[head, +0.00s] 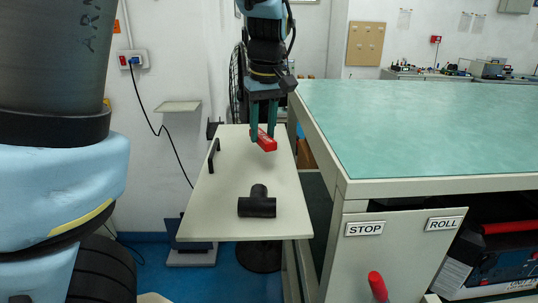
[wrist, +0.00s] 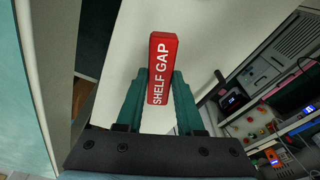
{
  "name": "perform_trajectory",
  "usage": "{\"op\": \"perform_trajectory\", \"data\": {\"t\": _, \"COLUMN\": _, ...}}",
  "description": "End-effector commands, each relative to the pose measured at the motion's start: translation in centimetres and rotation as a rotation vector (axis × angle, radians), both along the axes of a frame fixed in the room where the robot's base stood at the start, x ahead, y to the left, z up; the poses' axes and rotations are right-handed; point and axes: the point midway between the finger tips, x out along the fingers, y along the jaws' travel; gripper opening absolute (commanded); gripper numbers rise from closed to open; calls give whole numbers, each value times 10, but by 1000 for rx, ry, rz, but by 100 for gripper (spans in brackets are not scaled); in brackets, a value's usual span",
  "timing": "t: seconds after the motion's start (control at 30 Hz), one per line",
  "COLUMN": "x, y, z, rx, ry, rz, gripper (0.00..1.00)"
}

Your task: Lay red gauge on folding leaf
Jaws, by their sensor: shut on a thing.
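The red gauge (head: 267,140) is a small red block held between the fingertips of my gripper (head: 263,133). In the wrist view the gauge (wrist: 162,68) shows white "SHELF GAP" lettering, and my gripper's green fingers (wrist: 160,95) are shut on its near end. The folding leaf (head: 230,222) is a pale flat panel beside the green-topped bench. The gauge is over the far half of the leaf; whether it touches the surface I cannot tell for sure. The leaf also fills much of the wrist view (wrist: 215,35).
A black T-shaped piece (head: 257,203) lies on the leaf's near half. A black handle (head: 213,155) stands at its left edge. The green-topped bench (head: 430,125) borders the leaf on the right. The leaf between gauge and T-piece is clear.

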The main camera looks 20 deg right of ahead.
Motion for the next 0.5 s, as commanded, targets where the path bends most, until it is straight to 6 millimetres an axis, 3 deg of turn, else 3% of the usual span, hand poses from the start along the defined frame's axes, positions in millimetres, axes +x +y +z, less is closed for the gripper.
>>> {"op": "perform_trajectory", "data": {"t": 0.1, "x": 0, "y": 1, "z": -20, "rx": 5, "ry": 0, "rz": 2, "gripper": 0}}
{"op": "perform_trajectory", "data": {"t": 0.5, "x": 0, "y": 1, "z": -65, "rx": 2, "ry": 0, "rz": 1, "gripper": 0}}
